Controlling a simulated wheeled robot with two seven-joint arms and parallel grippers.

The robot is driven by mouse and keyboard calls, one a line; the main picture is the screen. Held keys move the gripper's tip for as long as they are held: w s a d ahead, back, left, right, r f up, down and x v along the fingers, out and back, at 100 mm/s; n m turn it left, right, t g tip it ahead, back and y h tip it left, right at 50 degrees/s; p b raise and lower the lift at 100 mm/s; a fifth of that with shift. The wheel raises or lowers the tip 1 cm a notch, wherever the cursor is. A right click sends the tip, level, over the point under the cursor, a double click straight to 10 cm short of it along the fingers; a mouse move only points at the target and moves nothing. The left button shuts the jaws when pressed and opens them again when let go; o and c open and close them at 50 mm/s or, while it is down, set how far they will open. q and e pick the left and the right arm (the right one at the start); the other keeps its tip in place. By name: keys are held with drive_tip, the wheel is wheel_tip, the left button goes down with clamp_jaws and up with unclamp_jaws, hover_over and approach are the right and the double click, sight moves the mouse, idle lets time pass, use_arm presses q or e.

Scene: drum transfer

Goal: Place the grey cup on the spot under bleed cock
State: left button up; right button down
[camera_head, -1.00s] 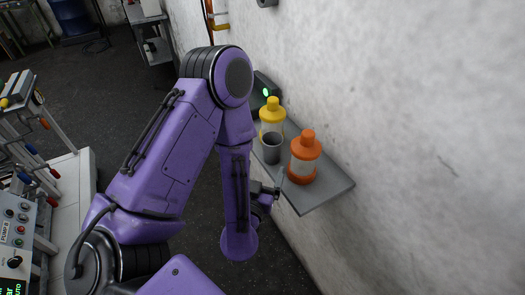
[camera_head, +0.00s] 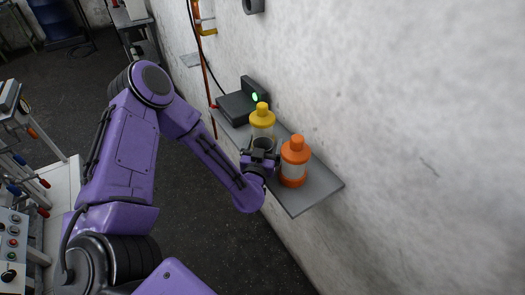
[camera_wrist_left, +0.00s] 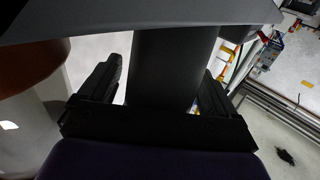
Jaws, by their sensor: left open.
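The grey cup (camera_head: 264,143) stands on the wall shelf between a yellow-capped bottle (camera_head: 262,122) and an orange-capped bottle (camera_head: 294,163). My left gripper (camera_head: 259,157) is at the cup from its near side, partly covering its lower part. In the left wrist view the cup (camera_wrist_left: 175,62) is a dark cylinder between the two spread fingers of the left gripper (camera_wrist_left: 155,90). A gap shows beside the left finger, so the jaws are open around the cup. My right gripper is not in view. I cannot make out the spot under the bleed cock.
The grey shelf (camera_head: 318,190) has bare room at its near end. A dark box with a green light (camera_head: 254,97) sits at its far end. An orange pipe (camera_head: 203,75) runs down the wall. A control panel (camera_head: 12,240) stands at left.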

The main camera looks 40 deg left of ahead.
use_arm(q)
drive_tip(key=c, duration=1.1)
